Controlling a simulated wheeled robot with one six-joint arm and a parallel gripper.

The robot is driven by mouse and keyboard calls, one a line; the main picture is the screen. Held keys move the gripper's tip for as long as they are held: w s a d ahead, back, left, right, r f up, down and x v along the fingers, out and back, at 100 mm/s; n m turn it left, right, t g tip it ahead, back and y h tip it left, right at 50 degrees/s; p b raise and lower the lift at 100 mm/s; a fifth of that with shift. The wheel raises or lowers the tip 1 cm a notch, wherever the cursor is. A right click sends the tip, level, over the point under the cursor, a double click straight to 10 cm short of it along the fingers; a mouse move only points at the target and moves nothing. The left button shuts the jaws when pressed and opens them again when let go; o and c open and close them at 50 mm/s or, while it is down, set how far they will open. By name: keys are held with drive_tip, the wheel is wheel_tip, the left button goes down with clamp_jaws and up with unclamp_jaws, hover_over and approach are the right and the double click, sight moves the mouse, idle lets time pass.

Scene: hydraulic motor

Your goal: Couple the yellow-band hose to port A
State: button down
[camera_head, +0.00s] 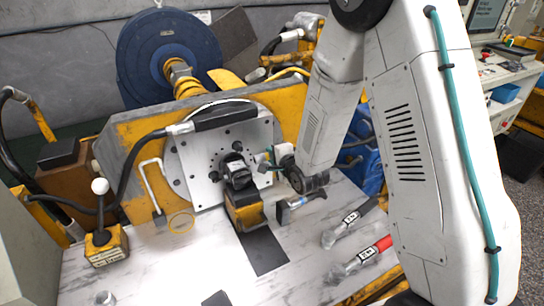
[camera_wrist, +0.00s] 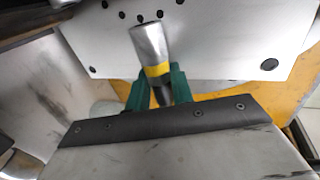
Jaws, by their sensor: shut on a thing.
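The yellow-band hose shows in the wrist view (camera_wrist: 150,45) as a silver metal end, a yellow band and a black part behind it. My gripper (camera_wrist: 158,88) has green fingers and is shut on the hose just behind the band. The silver end points away from my gripper toward a pale plate with dark holes. In the head view my gripper (camera_head: 268,161) is right of the hydraulic motor (camera_head: 240,190), close to the upright plate (camera_head: 200,160). I cannot make out which opening is port A, nor whether the hose end touches anything.
A red-banded hose (camera_head: 372,250) and another dark hose (camera_head: 350,222) lie on the marbled table right of the motor. A yellow box with a white-knobbed lever (camera_head: 103,240) stands at the left. The front middle is mostly clear.

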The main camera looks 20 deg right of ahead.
sight(263, 158)
drive_tip(key=shift+a, duration=0.15)
drive_tip(key=shift+a, duration=0.4)
drive_tip(key=shift+s+a+y, duration=0.2)
drive_tip(key=shift+a+y, duration=0.1)
drive_tip(key=shift+a, duration=0.45)
idle(0.5)
drive_tip(key=shift+a+r, duration=0.1)
drive_tip(key=shift+a, duration=0.2)
drive_tip(key=c, duration=1.1)
unclamp_jaws()
drive_tip(key=shift+c, duration=0.2)
